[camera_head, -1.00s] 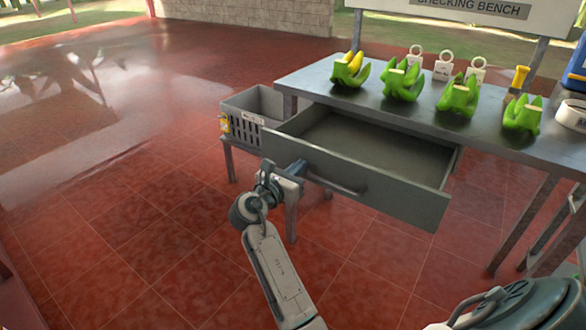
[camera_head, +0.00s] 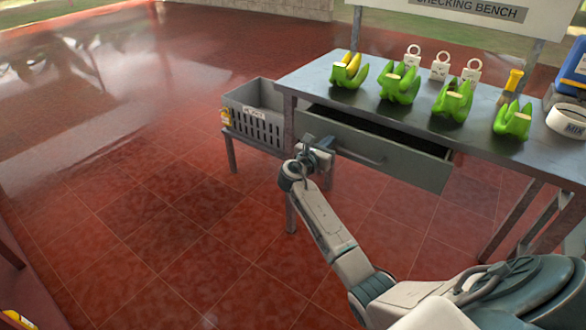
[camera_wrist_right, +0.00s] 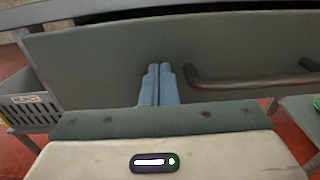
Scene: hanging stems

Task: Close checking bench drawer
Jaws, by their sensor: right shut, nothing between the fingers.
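The checking bench (camera_head: 440,125) is a grey metal table on the right of the head view. Its grey drawer (camera_head: 400,165) is partly open, with a narrow dark gap behind its front panel. The drawer front also fills much of the right wrist view (camera_wrist_right: 100,60), with its bar handle (camera_wrist_right: 250,82) to the right of my fingers. My right gripper (camera_head: 325,145) is shut and empty, its fingertips (camera_wrist_right: 159,68) at the drawer front, left of the handle. They seem to touch the panel. My left gripper is not in view.
Several green banana bunches (camera_head: 397,82) stand on the bench top, with ring-topped tags (camera_head: 440,68) behind them. A yellow-handled tool (camera_head: 513,82) and a white tape roll (camera_head: 567,120) lie at the right. A grey crate (camera_head: 255,115) stands left of the drawer. The red floor in front is open.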

